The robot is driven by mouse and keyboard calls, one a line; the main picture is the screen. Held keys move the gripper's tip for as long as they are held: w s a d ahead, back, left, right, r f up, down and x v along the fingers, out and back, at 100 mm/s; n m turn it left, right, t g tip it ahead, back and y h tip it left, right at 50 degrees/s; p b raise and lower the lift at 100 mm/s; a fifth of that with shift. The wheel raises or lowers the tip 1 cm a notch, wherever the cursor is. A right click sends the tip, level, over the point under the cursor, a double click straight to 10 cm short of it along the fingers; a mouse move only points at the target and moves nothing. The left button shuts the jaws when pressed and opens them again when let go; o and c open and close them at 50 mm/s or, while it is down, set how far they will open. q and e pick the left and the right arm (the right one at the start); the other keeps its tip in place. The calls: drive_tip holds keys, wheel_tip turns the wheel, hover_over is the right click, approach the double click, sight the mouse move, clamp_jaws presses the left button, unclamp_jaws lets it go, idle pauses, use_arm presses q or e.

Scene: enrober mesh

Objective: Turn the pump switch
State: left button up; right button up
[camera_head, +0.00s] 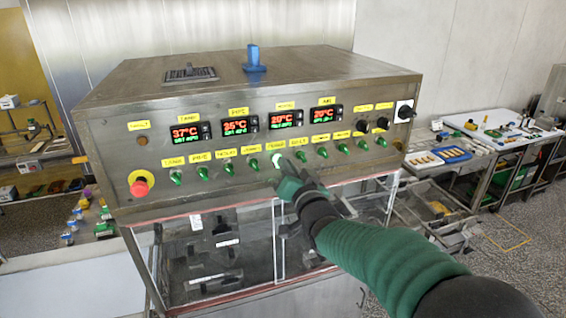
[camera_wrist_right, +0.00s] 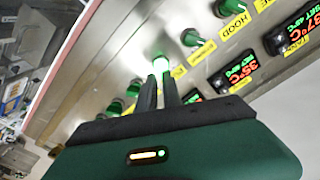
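The steel control panel (camera_head: 215,160) carries a row of green switches under yellow labels. One switch near the middle, which I take for the pump switch (camera_head: 277,160), glows bright green; its label is too small to read surely. My right gripper (camera_head: 284,176) reaches it from below right. In the right wrist view the two dark fingers (camera_wrist_right: 160,83) stand close together, with their tips at the lit green knob (camera_wrist_right: 160,65), and appear shut on it. The exact contact is hard to see in the glow. My left gripper is not in view.
Other green switches (camera_head: 301,156) sit closely on both sides. A red emergency button (camera_head: 140,187) is at the panel's left, and black knobs (camera_head: 382,123) are at the right. Red temperature displays (camera_head: 241,126) are above. A workbench (camera_head: 470,150) with trays stands at the right.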

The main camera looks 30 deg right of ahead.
drive_tip(key=shift+w+a, duration=0.2)
drive_tip(key=shift+a, duration=0.25)
clamp_jaws()
idle(0.8)
